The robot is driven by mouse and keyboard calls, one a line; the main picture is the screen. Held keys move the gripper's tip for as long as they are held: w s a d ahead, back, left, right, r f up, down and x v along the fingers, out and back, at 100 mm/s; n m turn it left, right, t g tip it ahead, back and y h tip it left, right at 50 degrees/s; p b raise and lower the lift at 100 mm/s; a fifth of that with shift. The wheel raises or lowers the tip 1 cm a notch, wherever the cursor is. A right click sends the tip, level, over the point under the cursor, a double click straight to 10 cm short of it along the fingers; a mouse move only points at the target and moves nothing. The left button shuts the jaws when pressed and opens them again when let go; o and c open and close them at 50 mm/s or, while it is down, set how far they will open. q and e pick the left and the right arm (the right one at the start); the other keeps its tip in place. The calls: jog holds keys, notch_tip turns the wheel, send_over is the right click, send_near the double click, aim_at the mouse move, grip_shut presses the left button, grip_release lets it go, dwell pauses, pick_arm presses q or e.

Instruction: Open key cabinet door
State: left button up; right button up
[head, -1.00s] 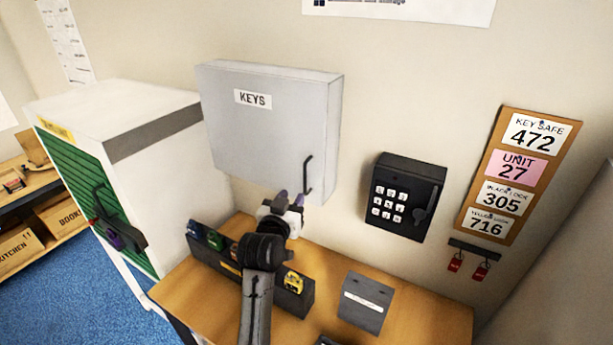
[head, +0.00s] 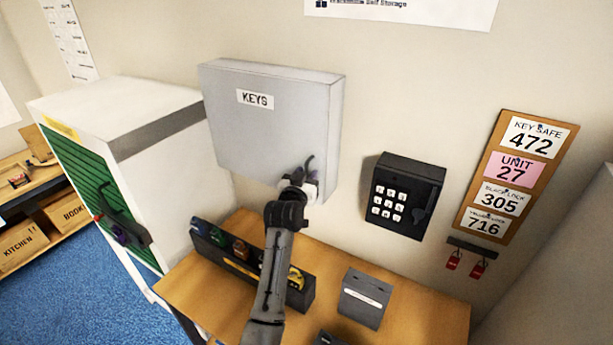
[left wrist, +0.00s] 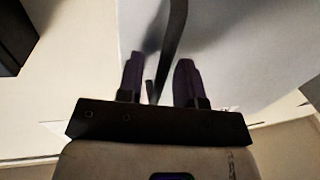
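The grey key cabinet (head: 250,130), labelled KEYS, hangs on the wall with its door closed. Its dark bar handle (head: 308,163) is at the lower right of the door, partly hidden by my left gripper (head: 297,176). In the left wrist view the handle (left wrist: 176,30) runs down toward the space between the two purple fingers of my left gripper (left wrist: 158,78). The fingers are apart, one on each side of the bar, with gaps visible. I cannot tell whether either touches it. My right gripper is not in view.
A black keypad safe (head: 403,196) is on the wall right of the cabinet. Below are a wooden table (head: 420,305), a dark rack (head: 255,268) of padlocks and a grey box (head: 365,297). A white locker unit with a green shutter (head: 85,190) stands left.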

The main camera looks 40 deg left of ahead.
pick_arm(q)
grip_shut()
dwell(0.5)
